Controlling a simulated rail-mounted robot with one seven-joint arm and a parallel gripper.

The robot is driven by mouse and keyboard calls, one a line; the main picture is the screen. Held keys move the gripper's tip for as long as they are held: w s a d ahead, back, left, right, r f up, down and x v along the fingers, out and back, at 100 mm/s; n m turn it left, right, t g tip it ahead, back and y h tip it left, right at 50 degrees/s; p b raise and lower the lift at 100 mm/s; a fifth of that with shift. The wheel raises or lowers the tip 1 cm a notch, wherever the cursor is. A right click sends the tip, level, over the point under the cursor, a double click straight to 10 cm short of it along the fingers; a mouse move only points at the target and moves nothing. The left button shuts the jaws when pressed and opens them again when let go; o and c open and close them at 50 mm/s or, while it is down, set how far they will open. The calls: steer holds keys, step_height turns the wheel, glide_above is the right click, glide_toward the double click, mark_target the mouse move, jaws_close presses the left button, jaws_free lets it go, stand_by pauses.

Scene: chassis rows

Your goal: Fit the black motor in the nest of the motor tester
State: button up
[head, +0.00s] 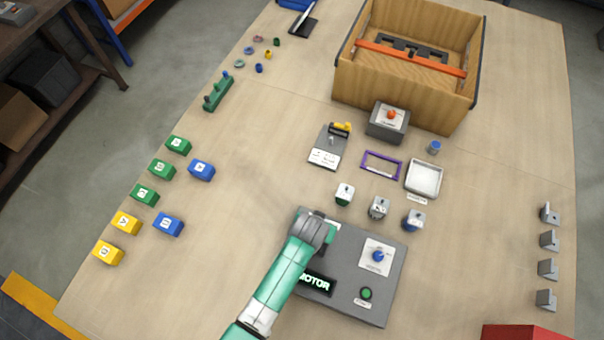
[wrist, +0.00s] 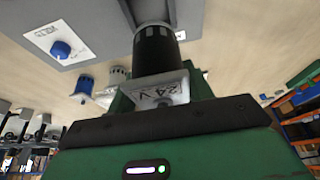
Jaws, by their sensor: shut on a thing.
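My gripper (head: 316,236) is over the upper left part of the grey motor tester (head: 345,262). In the wrist view my gripper (wrist: 163,92) is shut on the black motor (wrist: 157,50), which has a light grey end plate marked 24V. The motor's far end points toward the tester, whose grey top (wrist: 90,10) fills the upper left there. My gripper and wrist hide the motor in the head view. The nest is mostly hidden, and I cannot tell whether the motor touches it. The tester has a MOTOR display, a blue knob (head: 378,256) and a green button (head: 366,293).
Green (head: 345,195), grey (head: 378,208) and blue (head: 413,221) capped motors stand just behind the tester. A white tray (head: 438,192), purple frame (head: 366,165) and wooden crate (head: 352,70) are farther back. Lettered blocks (head: 144,195) lie left. Table is clear between blocks and tester.

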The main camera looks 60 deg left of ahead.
steer(key=shift+d+r, duration=0.15)
steer(key=shift+d, duration=0.1)
steer(key=shift+w+a+f+b, duration=0.1)
steer(key=shift+w+f+b, duration=0.05)
steer(key=shift+f+b, duration=0.3)
step_height(320, 180, down, 5)
steer(key=b, duration=0.5)
steer(key=shift+f, duration=0.1)
steer(key=shift+p, duration=0.35)
steer(key=shift+f+b, duration=0.65)
steer(key=shift+f, duration=0.1)
steer(key=shift+f, duration=0.35)
steer(key=shift+f+b, duration=0.55)
steer(key=shift+b, duration=0.1)
